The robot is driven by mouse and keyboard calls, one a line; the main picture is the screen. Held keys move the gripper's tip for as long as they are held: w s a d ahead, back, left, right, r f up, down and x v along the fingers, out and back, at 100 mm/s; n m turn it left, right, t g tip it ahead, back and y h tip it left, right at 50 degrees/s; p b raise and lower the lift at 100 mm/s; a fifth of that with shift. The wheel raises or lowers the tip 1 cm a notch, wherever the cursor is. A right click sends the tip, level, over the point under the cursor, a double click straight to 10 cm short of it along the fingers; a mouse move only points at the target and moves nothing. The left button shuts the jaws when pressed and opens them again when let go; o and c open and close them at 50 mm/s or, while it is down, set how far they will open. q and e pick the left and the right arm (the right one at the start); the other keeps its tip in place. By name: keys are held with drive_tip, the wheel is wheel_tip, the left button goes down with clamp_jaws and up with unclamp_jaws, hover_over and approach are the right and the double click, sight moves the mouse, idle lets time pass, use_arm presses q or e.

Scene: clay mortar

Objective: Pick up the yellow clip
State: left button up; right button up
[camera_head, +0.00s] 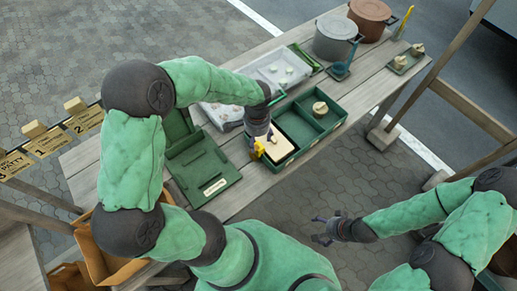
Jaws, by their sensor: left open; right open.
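A small yellow clip (258,149) shows at the left edge of the near compartment of a green divided box (337,121), beside a cream-coloured surface (281,152) in that compartment. My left gripper (265,139) reaches down over this compartment, pointing at the clip, with its jaws open. The gripper partly covers the clip and its fingertips are small, so I cannot tell whether they touch it. My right gripper (322,230) is open and empty, low over the paving in front of the table, away from the box.
A green lid or tray (207,170) lies left of the box. Another box compartment holds a round tan item (320,108). An orange-brown bin (104,252) is at lower left.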

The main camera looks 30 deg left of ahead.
sight(258, 146)
use_arm(q)
wheel_tip(258, 146, down, 4)
drive_tip(key=shift+w+d+f+b, duration=0.1)
drive_tip(key=shift+d+f+b, duration=0.05)
drive_tip(key=shift+b, duration=0.5)
drive_tip(key=c, duration=1.1)
drive_tip(key=shift+r, duration=0.2)
drive_tip(key=shift+r+p, duration=0.3)
drive_tip(key=shift+r, duration=0.3)
drive_tip(key=s+d+r+p, duration=0.1)
drive_tip(key=d+r+p, duration=0.6)
drive_tip(key=d+r, duration=0.7)
wheel_tip(258, 146, up, 2)
drive_tip(key=shift+r, duration=0.1)
